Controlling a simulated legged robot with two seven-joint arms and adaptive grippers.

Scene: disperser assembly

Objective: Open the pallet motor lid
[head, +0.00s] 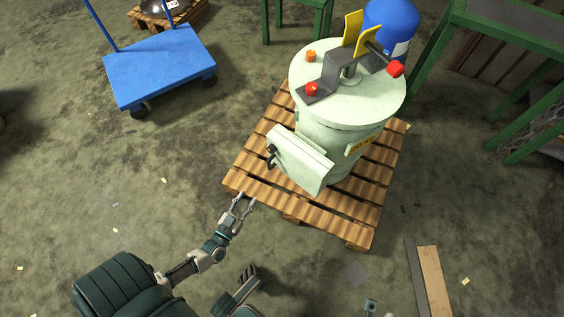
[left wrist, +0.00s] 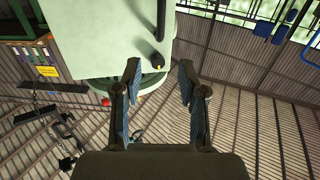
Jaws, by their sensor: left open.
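The pallet motor (head: 330,140) is a pale green drum standing upright on a wooden pallet. Its round top (head: 380,92) carries a dark bracket and red and orange knobs. A pale green box-shaped cover (head: 303,160) sticks out from its front side, with a black handle (head: 271,155) on its left edge. I cannot tell whether the cover or the top is the lid. My left gripper (head: 246,197) is open and empty, below and left of the cover. In the left wrist view, the open gripper (left wrist: 160,78) points at the green cover (left wrist: 100,35) and its black handle (left wrist: 158,58), apart from both.
The wooden pallet (head: 315,219) lies under the motor. A blue cart (head: 160,65) stands at the upper left and a blue drum (head: 393,20) behind the motor. A green table frame (head: 425,50) is at the right. Planks (head: 433,280) lie at the lower right. The left floor is mostly clear.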

